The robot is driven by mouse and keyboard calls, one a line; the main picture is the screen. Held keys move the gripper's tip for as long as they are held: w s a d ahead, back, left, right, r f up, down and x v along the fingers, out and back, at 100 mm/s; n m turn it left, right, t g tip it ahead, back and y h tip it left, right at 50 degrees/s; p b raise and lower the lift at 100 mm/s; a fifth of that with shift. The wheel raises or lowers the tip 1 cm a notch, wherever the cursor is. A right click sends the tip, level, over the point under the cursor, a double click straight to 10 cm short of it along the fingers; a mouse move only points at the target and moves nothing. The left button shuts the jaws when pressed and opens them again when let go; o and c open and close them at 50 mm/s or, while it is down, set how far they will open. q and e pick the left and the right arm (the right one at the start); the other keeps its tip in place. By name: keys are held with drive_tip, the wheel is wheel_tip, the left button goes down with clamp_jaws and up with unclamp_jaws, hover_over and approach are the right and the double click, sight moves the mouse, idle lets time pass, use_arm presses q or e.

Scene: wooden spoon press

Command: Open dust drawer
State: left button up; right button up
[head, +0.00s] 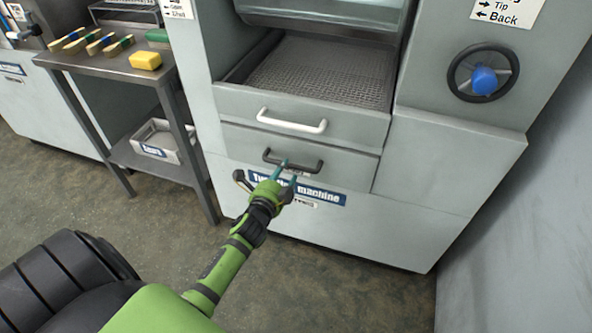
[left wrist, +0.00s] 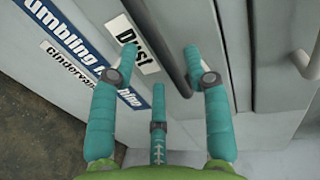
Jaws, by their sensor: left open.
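The dust drawer (head: 345,165) is the lower grey drawer front on the tumbling machine and looks shut. Its dark bar handle (head: 310,168) also shows in the left wrist view (left wrist: 173,62), beside a white "Dust" label (left wrist: 137,52). My left gripper (head: 287,173) is at this handle, its teal fingers spread apart. In the left wrist view the left gripper (left wrist: 155,62) has the handle bar between its fingertips in the picture, nearer the right one. I cannot tell whether a finger touches it. My right gripper is not in view.
Above is another drawer with a white handle (head: 292,121), below a mesh tray (head: 325,70). A handwheel with a blue knob (head: 484,79) is at the right. The floor in front is clear.

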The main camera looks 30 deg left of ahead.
sight(289, 167)
use_arm(q)
drive_tip(key=shift+b+x, duration=0.35)
drive_tip(key=shift+x, duration=1.85)
drive_tip(key=shift+d, duration=0.1)
clamp_jaws()
drive_tip(key=shift+f, duration=0.1)
